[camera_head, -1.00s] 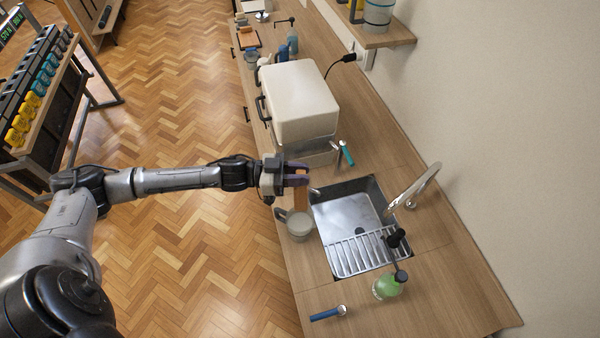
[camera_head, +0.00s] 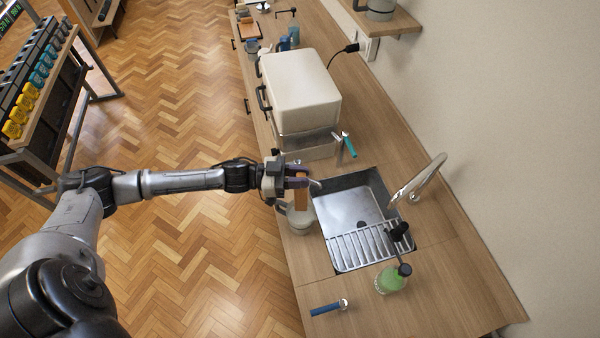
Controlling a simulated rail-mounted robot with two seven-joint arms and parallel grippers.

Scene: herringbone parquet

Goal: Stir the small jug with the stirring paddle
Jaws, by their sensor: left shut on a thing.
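My left gripper (camera_head: 298,177) is at the counter's front edge, left of the sink. It is shut on the stirring paddle (camera_head: 301,201), a brown wooden piece that hangs down from the fingers. The small jug (camera_head: 300,224), pale with a grey handle, stands on the counter just below the gripper in the picture. The paddle's lower end overlaps the jug's mouth. I cannot tell how deep it reaches inside. My right gripper is not in view.
A steel sink (camera_head: 345,200) with a rack (camera_head: 360,248) and tap (camera_head: 424,180) lies right of the jug. A green soap bottle (camera_head: 390,280) and blue-handled tool (camera_head: 328,308) are nearer. A large white box (camera_head: 300,95) stands behind.

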